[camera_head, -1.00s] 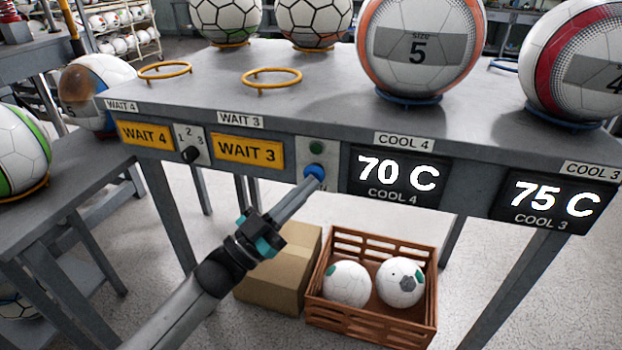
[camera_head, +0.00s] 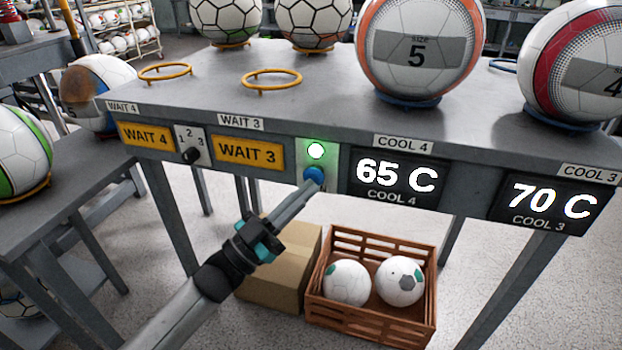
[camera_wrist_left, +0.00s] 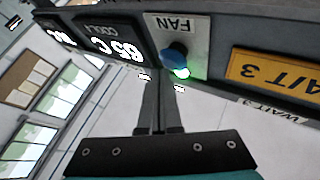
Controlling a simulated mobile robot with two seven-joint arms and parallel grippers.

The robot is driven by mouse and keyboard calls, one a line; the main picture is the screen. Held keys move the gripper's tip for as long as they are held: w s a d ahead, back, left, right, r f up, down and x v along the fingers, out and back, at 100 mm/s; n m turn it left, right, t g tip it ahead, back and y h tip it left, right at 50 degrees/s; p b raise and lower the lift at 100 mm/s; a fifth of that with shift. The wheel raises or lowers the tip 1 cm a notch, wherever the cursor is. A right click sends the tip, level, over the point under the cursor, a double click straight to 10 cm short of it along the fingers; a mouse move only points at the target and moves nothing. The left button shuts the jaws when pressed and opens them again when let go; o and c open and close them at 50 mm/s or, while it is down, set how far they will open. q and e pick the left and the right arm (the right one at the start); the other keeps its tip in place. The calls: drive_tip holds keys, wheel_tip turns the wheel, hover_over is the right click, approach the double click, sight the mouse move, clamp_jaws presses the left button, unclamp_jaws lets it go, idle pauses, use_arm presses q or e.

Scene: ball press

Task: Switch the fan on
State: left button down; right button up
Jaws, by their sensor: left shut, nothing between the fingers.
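The fan panel holds a blue button (camera_head: 314,175) with a green lamp (camera_head: 316,151) above it, and the lamp glows bright. In the left wrist view the panel (camera_wrist_left: 176,27) reads FAN, with the blue button (camera_wrist_left: 174,52) and the lit green lamp (camera_wrist_left: 182,73). My left gripper (camera_head: 313,184) is shut and empty. Its fingertips are at the button's lower edge in the head view; I cannot tell whether they touch it. The COOL 4 display (camera_head: 395,178) reads 65 C and the COOL 3 display (camera_head: 550,202) reads 70 C. My right gripper is not in view.
Balls on blue rings stand on the grey table (camera_head: 330,80) above the panel. Two yellow rings (camera_head: 272,78) there are empty. A selector knob (camera_head: 190,155) is left of the WAIT 3 sign (camera_head: 247,152). A brown crate (camera_head: 372,322) with two balls and a cardboard box (camera_head: 275,290) stand below.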

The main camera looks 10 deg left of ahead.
use_arm(q)
drive_tip(key=s+p, duration=0.3)
drive_tip(key=s, duration=0.2)
drive_tip(key=shift+s+a, duration=0.1)
drive_tip(key=shift+s, duration=0.3)
idle(1.4)
